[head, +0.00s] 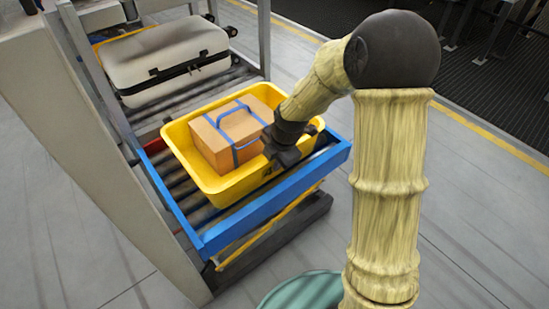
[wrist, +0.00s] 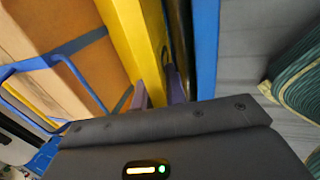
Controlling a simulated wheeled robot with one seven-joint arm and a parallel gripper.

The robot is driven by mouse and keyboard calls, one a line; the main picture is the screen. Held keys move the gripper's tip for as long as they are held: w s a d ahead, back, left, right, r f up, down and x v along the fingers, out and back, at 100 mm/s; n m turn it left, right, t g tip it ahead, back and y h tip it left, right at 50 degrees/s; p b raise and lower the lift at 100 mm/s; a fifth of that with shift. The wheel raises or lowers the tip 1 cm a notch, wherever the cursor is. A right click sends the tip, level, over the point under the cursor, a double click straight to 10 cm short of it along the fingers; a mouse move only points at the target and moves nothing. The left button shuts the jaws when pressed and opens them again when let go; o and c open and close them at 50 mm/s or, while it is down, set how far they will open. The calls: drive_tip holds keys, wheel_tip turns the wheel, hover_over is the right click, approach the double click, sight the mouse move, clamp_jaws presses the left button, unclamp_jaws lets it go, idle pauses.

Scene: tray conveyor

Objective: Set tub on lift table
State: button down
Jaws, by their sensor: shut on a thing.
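A yellow tub (head: 178,143) rests on the roller bed of the blue-framed lift table (head: 270,206). A brown box with blue straps and a blue handle (head: 222,150) sits inside the tub. My gripper (head: 281,155) is at the tub's right-hand wall, shut on its rim. In the wrist view, the fingers of my gripper (wrist: 163,97) close around the yellow wall (wrist: 135,40), with the box (wrist: 40,35) on the left. The blue frame (wrist: 206,50) runs close by on the right. My gripper covers part of the tub's near wall in the head view.
A white suitcase (head: 165,58) lies on the rollers behind the tub. Grey floor (head: 480,220) is open on the right, with a yellow line (head: 495,142) and dark matting (head: 490,90) beyond.

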drive_tip(key=shift+w+r, duration=0.1)
drive_tip(key=shift+r, duration=0.1)
drive_tip(key=c, duration=1.9)
unclamp_jaws()
drive_tip(key=shift+f, duration=0.25)
drive_tip(key=o, duration=0.5)
drive_tip(key=shift+c, duration=0.2)
drive_tip(key=shift+r, duration=0.15)
drive_tip(key=p+v, duration=0.6)
drive_tip(key=v, duration=0.6)
drive_tip(key=shift+s, duration=0.2)
